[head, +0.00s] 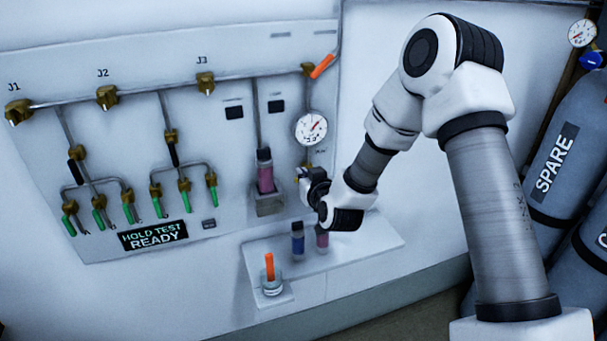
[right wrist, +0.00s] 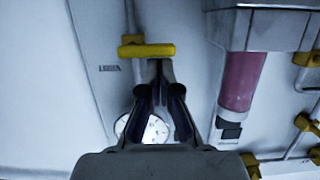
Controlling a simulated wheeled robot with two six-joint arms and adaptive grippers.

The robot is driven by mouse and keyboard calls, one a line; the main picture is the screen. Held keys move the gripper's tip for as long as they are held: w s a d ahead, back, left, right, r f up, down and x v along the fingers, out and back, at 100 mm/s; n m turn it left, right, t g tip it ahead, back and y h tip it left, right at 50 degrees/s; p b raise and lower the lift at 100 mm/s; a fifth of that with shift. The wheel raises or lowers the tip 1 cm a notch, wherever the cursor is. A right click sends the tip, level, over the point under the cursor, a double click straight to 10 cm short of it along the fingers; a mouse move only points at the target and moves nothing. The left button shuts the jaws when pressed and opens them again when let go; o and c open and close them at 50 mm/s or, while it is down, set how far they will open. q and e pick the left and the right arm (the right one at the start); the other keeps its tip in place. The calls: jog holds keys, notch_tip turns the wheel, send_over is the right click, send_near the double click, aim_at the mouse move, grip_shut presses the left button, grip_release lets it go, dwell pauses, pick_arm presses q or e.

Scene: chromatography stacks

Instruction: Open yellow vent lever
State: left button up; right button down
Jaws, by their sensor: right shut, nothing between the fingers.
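The yellow vent lever (right wrist: 147,50) is a short bar with rounded ends. In the right wrist view it lies crosswise to the thin pipe behind it. My right gripper (right wrist: 159,68) is shut and empty, its fingertips right at the lever's edge, near its right half. I cannot tell whether they touch it. In the head view my right gripper (head: 305,182) is at the panel below the round gauge (head: 311,129), and it largely hides the lever there. The gauge also shows behind the fingers in the right wrist view (right wrist: 153,131). My left gripper is out of view.
A pink column (head: 265,178) sits in a holder left of my gripper. A shelf (head: 350,245) below bears a blue vial (head: 298,240), a pink vial (head: 322,238) and a beaker (head: 271,283) with an orange stick. Grey cylinders (head: 565,150) stand at right.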

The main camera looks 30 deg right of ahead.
jog(key=shift+a+f+n+h, duration=0.2)
jog(key=shift+n+h, duration=0.1)
jog(key=shift+n, duration=0.3)
dwell(0.4)
notch_tip(320, 180, down, 4)
jog(key=n+h, duration=0.1)
jog(key=n, duration=0.2)
jog(key=n+h+b, duration=0.1)
jog(key=n, duration=0.3)
jog(key=n+h, duration=0.1)
jog(key=n, duration=0.2)
jog(key=shift+f+h, duration=0.25)
jog(key=shift+h, duration=0.05)
jog(key=n, duration=0.1)
jog(key=d+f+n+t, duration=0.1)
jog(key=n, duration=0.1)
jog(key=shift+h+b, duration=0.3)
jog(key=shift+s, duration=0.1)
